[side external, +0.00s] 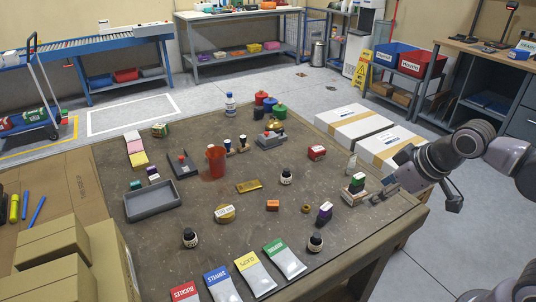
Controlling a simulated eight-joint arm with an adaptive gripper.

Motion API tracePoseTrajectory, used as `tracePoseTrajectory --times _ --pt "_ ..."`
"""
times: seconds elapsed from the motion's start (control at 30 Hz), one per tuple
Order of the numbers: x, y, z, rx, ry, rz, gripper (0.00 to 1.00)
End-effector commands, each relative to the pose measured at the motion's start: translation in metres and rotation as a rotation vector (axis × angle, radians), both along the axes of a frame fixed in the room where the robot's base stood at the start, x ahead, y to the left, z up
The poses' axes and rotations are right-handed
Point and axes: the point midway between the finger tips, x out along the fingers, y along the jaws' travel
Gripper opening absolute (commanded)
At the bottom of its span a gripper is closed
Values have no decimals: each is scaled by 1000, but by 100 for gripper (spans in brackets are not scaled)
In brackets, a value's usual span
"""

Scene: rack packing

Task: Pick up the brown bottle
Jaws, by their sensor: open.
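Several small dark bottles with pale labels stand upright on the worktable (160,222): one dark bottle at the front left (190,239), one at the front right (315,243) and one near the middle (286,178). They look black or very dark brown at this size, so I cannot tell which is the brown one.
A reddish-brown cup (215,162), a grey tray (152,203), a round tin (225,214) and a purple-topped stamp (324,213) stand on the table. Coloured packets (283,257) line the front edge. White boxes (385,148) stand beyond the right edge.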

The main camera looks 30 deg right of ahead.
Motion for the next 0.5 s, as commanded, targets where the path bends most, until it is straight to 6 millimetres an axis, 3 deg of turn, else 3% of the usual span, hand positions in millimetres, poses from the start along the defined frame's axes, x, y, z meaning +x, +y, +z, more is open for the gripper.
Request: tracePoseTrajectory --times 0.5 --pt "49 73 -37 -554 331 935 60"
